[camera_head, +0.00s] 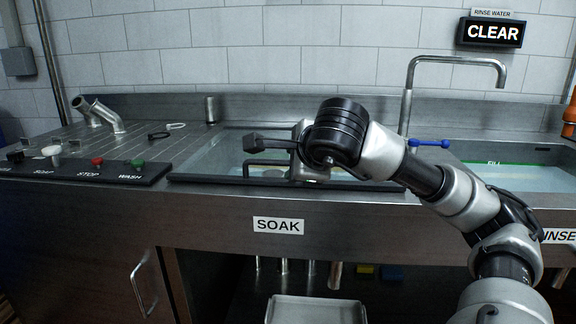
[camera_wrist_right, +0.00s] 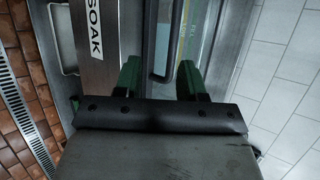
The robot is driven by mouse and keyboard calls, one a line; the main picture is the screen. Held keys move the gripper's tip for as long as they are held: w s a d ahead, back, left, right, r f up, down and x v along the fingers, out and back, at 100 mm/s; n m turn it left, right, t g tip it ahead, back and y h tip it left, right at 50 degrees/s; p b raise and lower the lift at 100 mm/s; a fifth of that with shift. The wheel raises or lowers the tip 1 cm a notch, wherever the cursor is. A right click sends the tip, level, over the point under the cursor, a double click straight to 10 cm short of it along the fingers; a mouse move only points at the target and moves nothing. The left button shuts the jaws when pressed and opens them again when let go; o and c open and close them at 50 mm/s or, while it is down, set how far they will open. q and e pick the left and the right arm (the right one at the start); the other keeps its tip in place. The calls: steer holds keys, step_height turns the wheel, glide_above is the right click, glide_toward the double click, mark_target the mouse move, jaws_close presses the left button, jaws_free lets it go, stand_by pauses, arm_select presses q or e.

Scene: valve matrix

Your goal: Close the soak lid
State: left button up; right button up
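The soak basin with its clear, dark-framed lid (camera_head: 225,181) is in the middle of the head view, above the SOAK label (camera_head: 278,226). The lid looks low over the basin; I cannot tell whether it is fully down. Its U-shaped dark handle (camera_head: 256,164) is near the front edge, and also shows in the right wrist view (camera_wrist_right: 172,45). My right gripper (camera_wrist_right: 160,82) is open, its two green fingers apart with the handle's end seen between them. I cannot tell whether they touch it. In the head view my wrist hides the fingertips and part of the lid. My left gripper is out of view.
A button panel (camera_head: 85,170) with red and green knobs lies left of the basin. A tall faucet (camera_head: 453,60) and a blue valve handle (camera_head: 429,143) stand to the right, by the rinse basin (camera_head: 525,178). A sign (camera_head: 492,33) reads CLEAR. A metal tray (camera_head: 315,309) is below.

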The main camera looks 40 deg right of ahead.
steer(key=v, duration=0.2)
steer(key=shift+s+r, duration=0.15)
steer(key=shift+r, duration=0.15)
stand_by(0.3)
